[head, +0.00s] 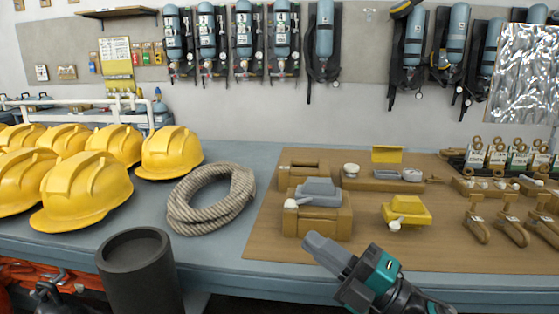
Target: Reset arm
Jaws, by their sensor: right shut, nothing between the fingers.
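My right gripper (328,252) shows at the bottom centre, its arm coming in from the lower right. Its grey fingers are together with nothing between them. It is in front of the brown mat, near the table's front edge, below a tan block with a grey top (318,206). I cannot tell whether it touches anything; it looks clear. My left gripper is not in the head view.
Several yellow helmets (171,152) and a coiled rope (211,198) lie on the blue-grey table (236,276). The brown mat (365,255) bears a yellow device (407,210) and hooks (478,227). A dark cylinder (139,275) stands at lower left. Breathing sets (243,38) hang behind.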

